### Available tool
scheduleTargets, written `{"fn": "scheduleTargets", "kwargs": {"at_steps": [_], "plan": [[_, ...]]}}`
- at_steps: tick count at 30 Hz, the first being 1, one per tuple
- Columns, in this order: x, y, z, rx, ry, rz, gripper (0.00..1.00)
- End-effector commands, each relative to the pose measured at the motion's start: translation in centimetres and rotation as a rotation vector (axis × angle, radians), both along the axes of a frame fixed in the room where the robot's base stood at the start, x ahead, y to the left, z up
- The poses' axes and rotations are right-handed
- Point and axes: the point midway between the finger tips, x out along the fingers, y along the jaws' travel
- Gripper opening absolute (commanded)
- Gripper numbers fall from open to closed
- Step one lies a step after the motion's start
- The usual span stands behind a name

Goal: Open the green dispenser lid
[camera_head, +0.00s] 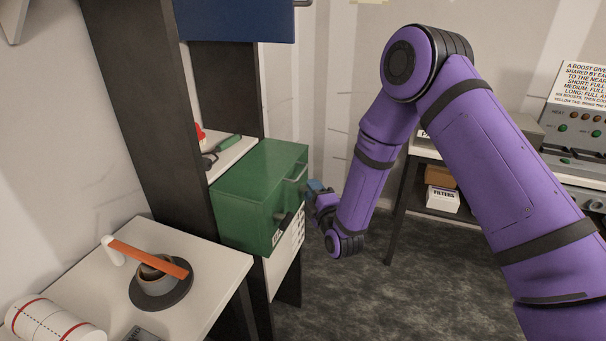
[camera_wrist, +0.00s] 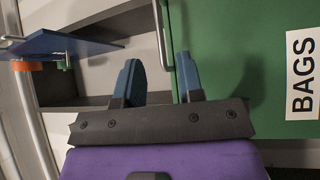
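The green dispenser (camera_head: 245,195) is a box beside the dark shelf post, its lid looking closed in the head view. A thin pale handle (camera_head: 296,174) is on its front face. My gripper (camera_head: 314,188) is just in front of that face, at its right. In the wrist view the green front (camera_wrist: 235,70) fills the right side. The two blue fingers of my gripper (camera_wrist: 157,62) stand apart. A grey handle bar (camera_wrist: 161,35) shows between the fingertips, with gaps on both sides. I cannot tell whether either finger touches the green face.
A white label reading BAGS (camera_wrist: 303,75) is on the green front. A blue cabinet (camera_head: 236,18) hangs above. A white table (camera_head: 215,265) at lower left holds a dark cup (camera_head: 158,283) and an orange-handled tool (camera_head: 148,259).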

Motion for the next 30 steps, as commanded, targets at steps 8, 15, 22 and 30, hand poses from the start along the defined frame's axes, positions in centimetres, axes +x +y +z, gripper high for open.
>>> {"fn": "scheduleTargets", "kwargs": {"at_steps": [8, 15, 22, 30], "plan": [[4.5, 2.0, 0.7, 0.002, -0.001, -0.001, 0.35], [6.7, 3.0, 1.0, 0.002, 0.000, -0.001, 0.35], [7.1, 3.2, 1.1, 0.001, 0.001, -0.001, 0.35], [7.0, 3.2, 1.1, 0.001, 0.001, -0.001, 0.05]]}}
